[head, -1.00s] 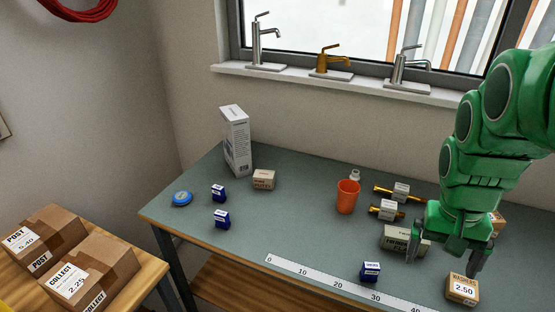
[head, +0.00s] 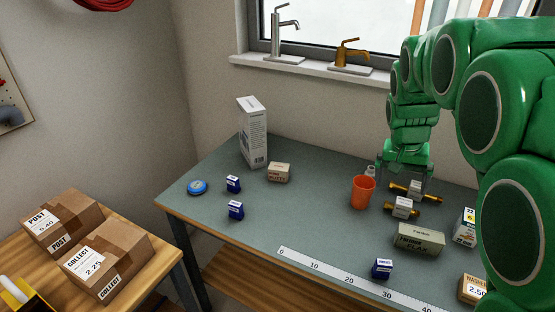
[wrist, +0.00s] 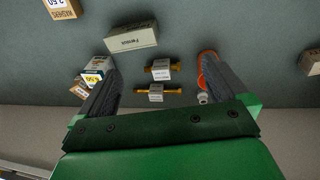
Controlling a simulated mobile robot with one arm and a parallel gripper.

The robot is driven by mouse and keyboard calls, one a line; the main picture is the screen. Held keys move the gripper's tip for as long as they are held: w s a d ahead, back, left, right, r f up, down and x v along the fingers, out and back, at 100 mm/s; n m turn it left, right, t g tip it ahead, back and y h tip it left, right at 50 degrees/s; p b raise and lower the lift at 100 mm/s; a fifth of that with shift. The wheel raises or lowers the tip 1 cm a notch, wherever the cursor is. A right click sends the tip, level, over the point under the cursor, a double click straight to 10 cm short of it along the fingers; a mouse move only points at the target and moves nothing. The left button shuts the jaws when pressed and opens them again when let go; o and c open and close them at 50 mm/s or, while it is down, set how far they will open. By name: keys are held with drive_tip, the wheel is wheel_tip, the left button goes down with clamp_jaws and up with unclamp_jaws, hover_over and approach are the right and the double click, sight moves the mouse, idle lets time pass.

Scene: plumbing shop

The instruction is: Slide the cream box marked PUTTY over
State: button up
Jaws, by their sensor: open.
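The cream box marked PUTTY (head: 279,173) sits on the grey-green bench top, just right of a tall white carton's foot. A box at the right edge of the wrist view (wrist: 312,62) looks like the same one, partly cut off. In the wrist view the open fingers (wrist: 157,65) frame the brass fittings. Their tips are partly hidden in the head view.
The tall white carton (head: 252,132) stands behind the PUTTY box. Two blue boxes (head: 234,184) and a blue tape roll (head: 198,187) lie to its left. The orange cup (head: 363,192) stands between it and my gripper. Bare bench lies in front, up to the ruler strip (head: 330,275).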

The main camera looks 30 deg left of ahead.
drive_tip(key=w+a+f+t, duration=0.1)
drive_tip(key=w+a+f, duration=0.2)
drive_tip(key=w+a, duration=0.6)
drive_tip(key=n+t+y, duration=0.2)
drive_tip(key=y, duration=0.1)
hover_over(279, 167)
drive_tip(key=s, duration=0.2)
wheel_tip(279, 167, down, 12)
drive_tip(key=shift+d+r, duration=0.15)
drive_tip(key=shift+x, duration=3.95)
drive_tip(key=shift+s+d, duration=0.1)
